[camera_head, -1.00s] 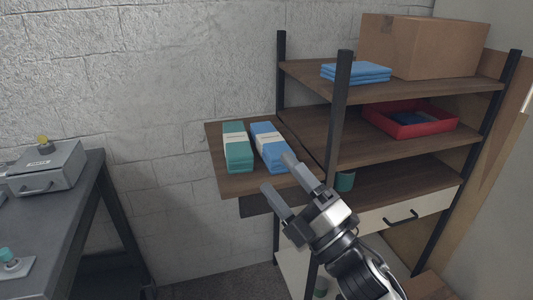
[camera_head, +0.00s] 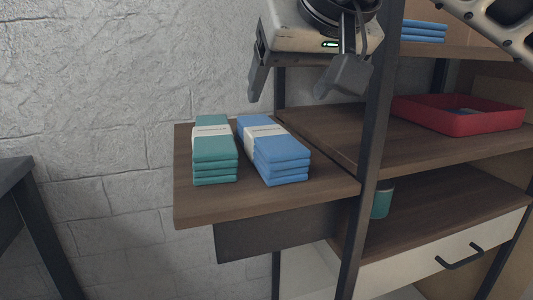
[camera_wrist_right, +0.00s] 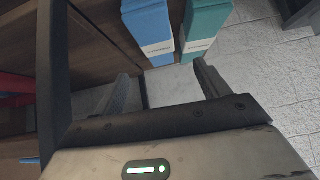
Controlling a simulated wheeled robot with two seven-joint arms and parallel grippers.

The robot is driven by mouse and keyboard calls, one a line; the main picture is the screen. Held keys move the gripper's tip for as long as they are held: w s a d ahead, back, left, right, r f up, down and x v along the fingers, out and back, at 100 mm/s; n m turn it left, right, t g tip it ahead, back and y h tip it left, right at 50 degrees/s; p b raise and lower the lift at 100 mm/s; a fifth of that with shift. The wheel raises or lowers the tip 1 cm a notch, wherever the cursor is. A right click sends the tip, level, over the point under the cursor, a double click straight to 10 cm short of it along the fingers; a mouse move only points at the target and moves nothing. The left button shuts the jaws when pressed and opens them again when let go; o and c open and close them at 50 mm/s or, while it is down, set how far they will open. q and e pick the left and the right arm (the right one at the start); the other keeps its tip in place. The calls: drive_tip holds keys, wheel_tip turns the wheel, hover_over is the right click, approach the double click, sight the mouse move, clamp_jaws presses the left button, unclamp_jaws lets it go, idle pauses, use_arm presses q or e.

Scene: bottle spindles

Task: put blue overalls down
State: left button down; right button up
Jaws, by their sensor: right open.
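A folded stack of blue overalls (camera_head: 280,158) with a pale paper band lies on the wooden side shelf (camera_head: 215,208). It also shows at the top of the right wrist view (camera_wrist_right: 148,25). A teal folded stack (camera_head: 214,160) with a similar band lies beside it on the left. My left gripper is not in view.
A dark shelf post (camera_head: 372,160) stands right of the side shelf. A red tray (camera_head: 460,122) sits on the middle shelf and more folded blue cloth (camera_head: 422,32) on the upper one. A teal cup-like thing (camera_head: 382,200) stands lower. The side shelf's front strip is bare.

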sight(266, 130)
drive_tip(key=x, duration=0.4)
drive_tip(key=b+x, duration=0.1)
drive_tip(key=x, duration=0.4)
drive_tip(key=shift+w+d+r, duration=0.15)
drive_tip(key=shift+w+d, duration=0.05)
drive_tip(key=shift+w, duration=0.05)
drive_tip(key=x, duration=0.1)
drive_tip(key=b+x, duration=0.1)
drive_tip(key=x, duration=0.3)
drive_tip(key=shift+w+a+r, duration=0.1)
drive_tip(key=shift+w+r, duration=0.1)
drive_tip(key=shift+w, duration=0.3)
drive_tip(key=shift+w+a+f, duration=0.1)
drive_tip(key=shift+w+f, duration=0.25)
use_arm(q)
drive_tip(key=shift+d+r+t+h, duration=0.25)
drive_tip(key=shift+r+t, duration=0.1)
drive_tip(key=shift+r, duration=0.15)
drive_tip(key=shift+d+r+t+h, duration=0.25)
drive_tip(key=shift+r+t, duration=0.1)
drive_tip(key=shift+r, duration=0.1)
use_arm(e)
drive_tip(key=c, duration=0.8)
drive_tip(key=shift+r, duration=0.1)
drive_tip(key=shift+c, duration=0.9)
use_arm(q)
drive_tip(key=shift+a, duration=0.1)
use_arm(e)
drive_tip(key=shift+r, duration=0.1)
